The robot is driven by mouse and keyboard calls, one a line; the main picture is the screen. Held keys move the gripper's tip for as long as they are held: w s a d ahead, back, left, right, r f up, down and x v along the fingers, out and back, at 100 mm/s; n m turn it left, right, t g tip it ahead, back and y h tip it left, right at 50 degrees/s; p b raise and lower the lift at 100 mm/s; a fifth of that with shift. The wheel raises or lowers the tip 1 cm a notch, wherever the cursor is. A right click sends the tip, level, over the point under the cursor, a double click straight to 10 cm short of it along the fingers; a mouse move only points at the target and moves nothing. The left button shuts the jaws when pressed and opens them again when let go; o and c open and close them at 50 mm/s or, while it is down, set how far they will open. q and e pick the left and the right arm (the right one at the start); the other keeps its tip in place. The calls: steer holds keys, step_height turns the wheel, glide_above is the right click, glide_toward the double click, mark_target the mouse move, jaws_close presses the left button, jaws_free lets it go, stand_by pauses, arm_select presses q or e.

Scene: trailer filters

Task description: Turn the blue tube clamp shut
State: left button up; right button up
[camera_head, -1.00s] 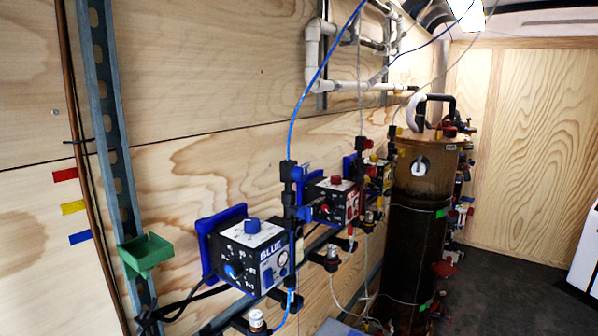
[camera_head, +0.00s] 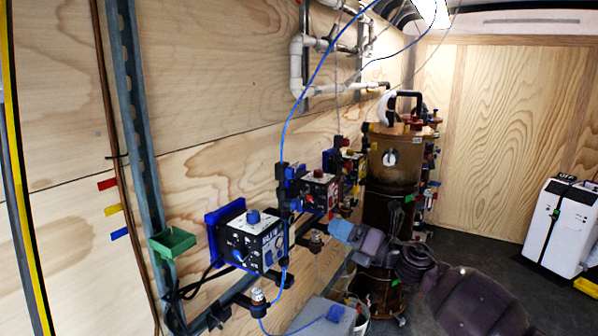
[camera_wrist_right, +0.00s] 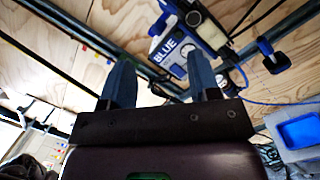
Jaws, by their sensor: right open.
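The BLUE pump box (camera_head: 252,241), white and black with a blue knob on top, is mounted on the wooden wall at centre left. A thin blue tube (camera_head: 303,98) comes down to a black fitting with blue parts (camera_head: 284,178) beside the box. I cannot tell for certain which part is the clamp. My right gripper (camera_head: 343,232) is open and empty, to the right of the BLUE box and apart from it. In the right wrist view the BLUE box (camera_wrist_right: 175,52) shows beyond and between the fingers. My left gripper is not in view.
A tall brown cylinder (camera_head: 392,190) is behind my right gripper. A green holder (camera_head: 172,243) is at left. A grey container (camera_head: 315,316) stands below.

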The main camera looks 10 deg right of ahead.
mark_target(295, 174)
steer(key=w+r+n+g+p, duration=0.15)
steer(key=w+r+n, duration=0.25)
steer(key=r+n, duration=0.45)
steer(key=shift+m+g, duration=0.45)
steer(key=shift+m, duration=0.3)
steer(key=x, duration=0.3)
steer(key=r+x, duration=0.1)
steer(key=x, duration=0.4)
steer(key=shift+w+a+r+p, duration=0.2)
steer(key=shift+a+r+p, duration=0.1)
steer(key=shift+a, duration=0.05)
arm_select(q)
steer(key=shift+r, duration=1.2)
arm_select(e)
steer(key=shift+w+a, duration=0.4)
steer(key=shift+a, duration=0.2)
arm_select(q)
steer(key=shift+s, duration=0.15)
arm_select(e)
steer(key=c, duration=0.4)
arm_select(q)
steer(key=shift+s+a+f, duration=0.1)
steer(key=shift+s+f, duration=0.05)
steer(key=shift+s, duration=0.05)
arm_select(e)
steer(key=c, duration=0.5)
